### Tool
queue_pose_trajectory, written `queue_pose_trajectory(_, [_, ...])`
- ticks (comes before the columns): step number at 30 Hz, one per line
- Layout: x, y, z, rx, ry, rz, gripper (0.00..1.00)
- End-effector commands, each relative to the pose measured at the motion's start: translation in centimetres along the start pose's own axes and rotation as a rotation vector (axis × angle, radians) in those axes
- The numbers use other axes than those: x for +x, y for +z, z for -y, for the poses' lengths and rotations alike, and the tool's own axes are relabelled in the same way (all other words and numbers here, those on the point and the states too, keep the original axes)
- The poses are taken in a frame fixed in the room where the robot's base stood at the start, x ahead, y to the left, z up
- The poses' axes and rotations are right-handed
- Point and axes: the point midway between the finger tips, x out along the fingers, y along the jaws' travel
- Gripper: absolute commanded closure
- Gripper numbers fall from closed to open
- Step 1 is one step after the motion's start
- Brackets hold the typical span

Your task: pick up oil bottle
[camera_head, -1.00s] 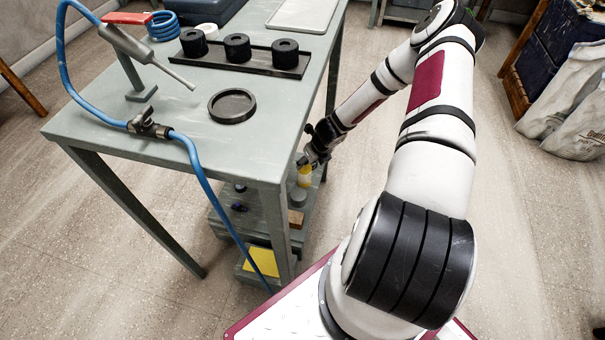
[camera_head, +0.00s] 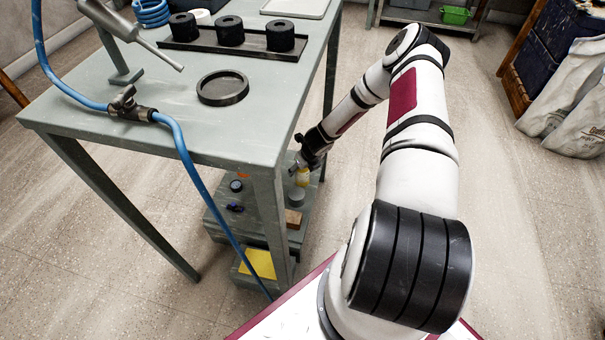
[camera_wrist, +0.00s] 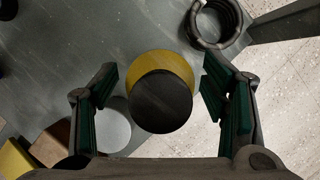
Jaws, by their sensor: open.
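The oil bottle (camera_wrist: 180,66), yellow with a round dark cap (camera_wrist: 160,102), stands upright in the wrist view and is seen from above. My gripper (camera_wrist: 158,88) is open, with one green-padded finger on each side of the bottle and a gap on both sides. In the head view the bottle (camera_head: 302,179) is a small yellow shape on the lower shelf (camera_head: 261,232) of the workbench. My gripper (camera_head: 297,168) is right above it there and partly hides it.
A grey round piece (camera_wrist: 108,128), a brown block (camera_wrist: 52,143) and a yellow item (camera_wrist: 15,160) lie near the bottle. A dark coil (camera_wrist: 215,22) is beyond it. The bench top (camera_head: 180,135) overhangs the shelf. A blue hose (camera_head: 197,180) hangs in front.

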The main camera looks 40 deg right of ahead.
Motion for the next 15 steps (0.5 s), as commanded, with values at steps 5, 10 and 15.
queue_pose_trajectory(5, [-0.11, 0.05, 0.03, 0.0, 0.0, 0.0, 0.51])
queue_pose_trajectory(10, [-0.11, 0.05, 0.03, 0.001, 0.0, 0.001, 0.89])
queue_pose_trajectory(15, [-0.13, 0.1, 0.04, 0.0, 0.0, 0.001, 0.94])
